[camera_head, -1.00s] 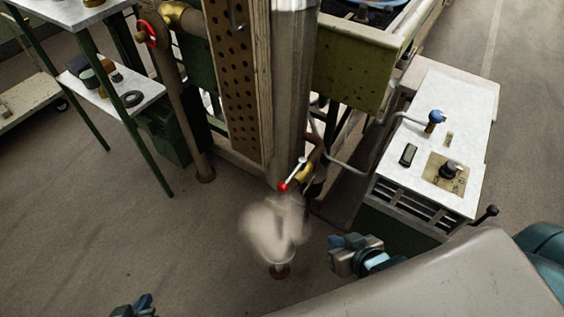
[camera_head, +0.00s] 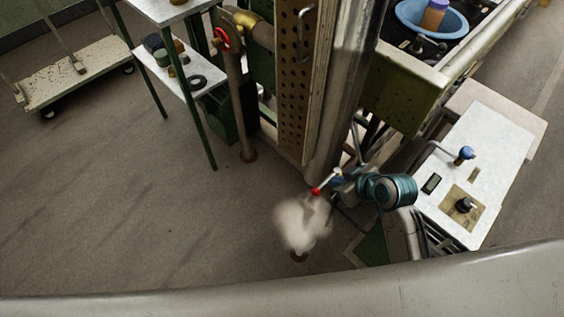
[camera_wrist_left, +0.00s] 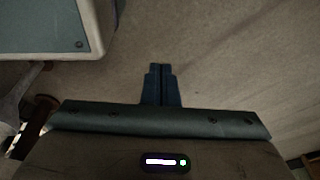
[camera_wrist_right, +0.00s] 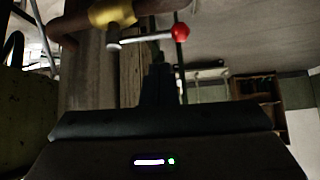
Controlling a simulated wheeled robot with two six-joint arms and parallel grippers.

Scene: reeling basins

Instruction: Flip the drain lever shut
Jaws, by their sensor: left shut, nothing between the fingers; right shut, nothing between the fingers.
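The drain lever is a pale rod with a red ball end (camera_head: 316,191), low on the metal column in the head view. In the right wrist view the lever (camera_wrist_right: 148,37) sticks out to the right from a brass valve (camera_wrist_right: 110,13), its red ball at the free end. My right gripper (camera_head: 337,180) is shut and empty, right beside the lever; its fingers (camera_wrist_right: 158,72) show just below the rod. I cannot tell whether they touch. My left gripper (camera_wrist_left: 161,72) is shut and empty above bare floor, and outside the head view.
A whitish plume (camera_head: 303,222) hangs below the lever over a floor drain (camera_head: 298,256). A white-topped control cabinet (camera_head: 485,150) stands at the right. A green-legged shelf table (camera_head: 195,85) and a low trolley (camera_head: 85,75) are at the left. Floor in front is clear.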

